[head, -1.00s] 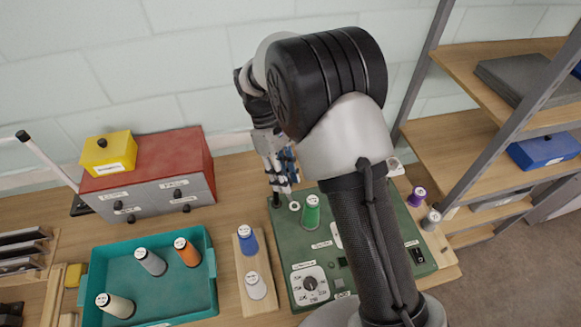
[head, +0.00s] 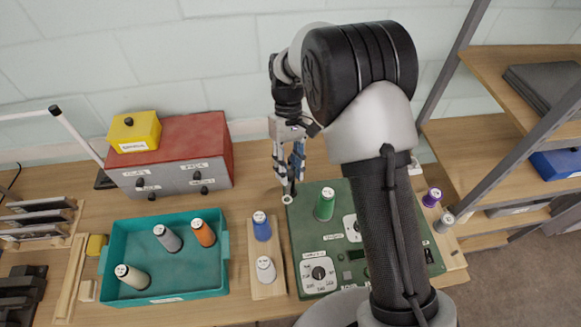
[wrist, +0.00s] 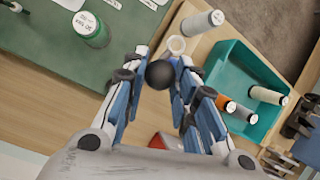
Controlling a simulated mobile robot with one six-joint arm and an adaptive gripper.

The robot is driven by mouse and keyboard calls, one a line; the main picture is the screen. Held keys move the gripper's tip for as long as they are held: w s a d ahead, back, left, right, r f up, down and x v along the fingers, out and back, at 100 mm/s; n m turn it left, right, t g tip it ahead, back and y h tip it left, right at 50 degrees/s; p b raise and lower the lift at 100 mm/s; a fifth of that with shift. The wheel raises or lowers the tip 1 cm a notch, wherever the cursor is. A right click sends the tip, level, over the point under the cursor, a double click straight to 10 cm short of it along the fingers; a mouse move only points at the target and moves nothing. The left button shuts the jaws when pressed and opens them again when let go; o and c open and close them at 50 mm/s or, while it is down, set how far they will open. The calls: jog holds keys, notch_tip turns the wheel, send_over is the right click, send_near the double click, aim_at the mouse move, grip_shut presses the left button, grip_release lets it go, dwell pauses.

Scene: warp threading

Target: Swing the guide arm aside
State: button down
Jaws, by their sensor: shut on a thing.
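My gripper (head: 289,188) is at the back left corner of the green board (head: 306,243), with its fingers pointing down. In the wrist view my gripper (wrist: 160,78) is shut on a black knob (wrist: 160,74), which sits between the fingertips. I take it for the guide arm's knob. A pale ring (head: 287,199) shows just below the fingertips at the board's left edge; the ring (wrist: 176,45) also shows just beyond the knob in the wrist view. The rest of the guide arm is hidden or too small to make out.
A green spool (head: 324,204) stands on the board, right of the ring. A wooden strip (head: 268,288) with a blue spool (head: 261,226) and a white spool (head: 265,269) lies left of the board. A teal tray (head: 140,228) with several spools and a red-topped drawer box (head: 190,140) are further left.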

jog(key=c, duration=1.3)
grip_release()
jog(key=v, duration=1.2)
